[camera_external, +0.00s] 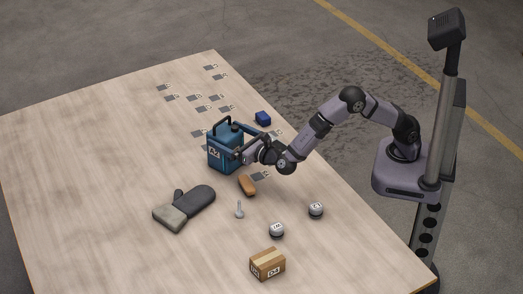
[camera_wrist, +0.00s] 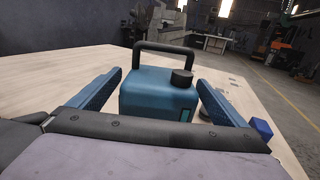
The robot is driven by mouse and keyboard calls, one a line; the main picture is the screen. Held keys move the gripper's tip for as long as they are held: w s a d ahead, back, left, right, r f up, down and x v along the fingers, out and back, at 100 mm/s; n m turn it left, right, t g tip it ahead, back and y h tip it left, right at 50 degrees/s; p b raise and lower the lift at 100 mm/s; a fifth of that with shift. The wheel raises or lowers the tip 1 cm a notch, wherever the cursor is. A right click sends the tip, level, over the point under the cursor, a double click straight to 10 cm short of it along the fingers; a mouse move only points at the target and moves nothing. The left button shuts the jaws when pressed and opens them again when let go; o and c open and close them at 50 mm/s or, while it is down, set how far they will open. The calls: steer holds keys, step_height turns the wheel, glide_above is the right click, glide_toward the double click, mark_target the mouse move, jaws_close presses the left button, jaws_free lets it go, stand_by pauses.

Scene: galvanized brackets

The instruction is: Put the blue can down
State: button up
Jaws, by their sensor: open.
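The blue can (camera_external: 222,155) has a black handle, a dark cap and a white label. It stands upright on the wooden table in the external view. In the wrist view the blue can (camera_wrist: 158,95) is straight ahead, between the two blue fingers of my gripper (camera_wrist: 158,100). The fingers are apart, with a visible gap on each side of the can. In the external view my gripper (camera_external: 240,147) is at the can's right side. The can's underside is hidden in the wrist view.
An orange-brown object (camera_external: 247,185), a grey mitt (camera_external: 190,205), a small metal piece (camera_external: 239,209), two round labelled weights (camera_external: 277,230) and a cardboard box (camera_external: 267,264) lie nearer. A dark blue block (camera_external: 263,118) and several flat brackets (camera_external: 205,109) lie farther back. The table's left is clear.

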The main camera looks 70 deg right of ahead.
mark_target(236, 140)
steer(key=v, duration=0.7)
steer(key=shift+w, duration=0.1)
